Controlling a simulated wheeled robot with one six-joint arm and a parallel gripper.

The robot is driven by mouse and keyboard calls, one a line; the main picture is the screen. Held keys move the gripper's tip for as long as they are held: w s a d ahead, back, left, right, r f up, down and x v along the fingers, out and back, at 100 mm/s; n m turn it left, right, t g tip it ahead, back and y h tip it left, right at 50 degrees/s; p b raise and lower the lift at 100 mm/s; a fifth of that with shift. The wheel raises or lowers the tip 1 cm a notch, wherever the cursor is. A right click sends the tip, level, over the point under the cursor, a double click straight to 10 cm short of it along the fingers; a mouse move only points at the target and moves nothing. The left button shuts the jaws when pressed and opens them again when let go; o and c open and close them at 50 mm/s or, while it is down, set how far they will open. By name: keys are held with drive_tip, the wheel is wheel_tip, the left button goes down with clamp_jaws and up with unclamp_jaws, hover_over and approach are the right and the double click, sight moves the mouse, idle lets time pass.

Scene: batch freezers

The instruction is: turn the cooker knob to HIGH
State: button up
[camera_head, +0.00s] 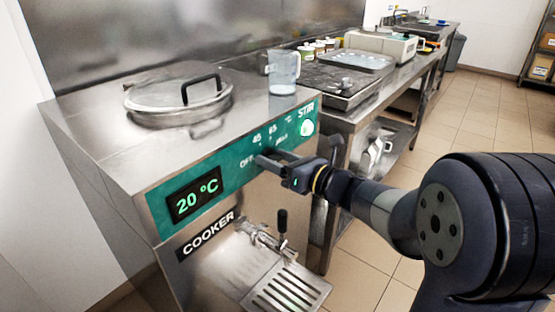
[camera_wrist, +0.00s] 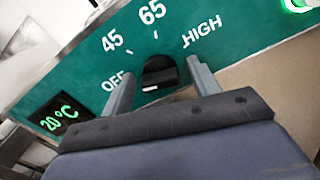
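The cooker (camera_head: 160,220) has a green panel with a display reading 20 °C. In the wrist view its black knob (camera_wrist: 160,72) sits below the marks OFF, 45, 65 and HIGH, with HIGH at the right. My gripper (camera_wrist: 163,70) has one finger on each side of the knob, with a small gap showing at the right. It is open, and I see no firm contact. In the head view my gripper (camera_head: 266,159) is at the panel and mostly hides the knob.
A lit STIR button (camera_head: 307,128) is right of the dial. A lidded pot opening (camera_head: 180,92) and a clear jug (camera_head: 283,72) are on top of the cooker. A lever tap (camera_head: 282,222) and a drip grate (camera_head: 288,288) are below the panel. Open floor lies at the right.

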drive_tip(key=c, duration=0.9)
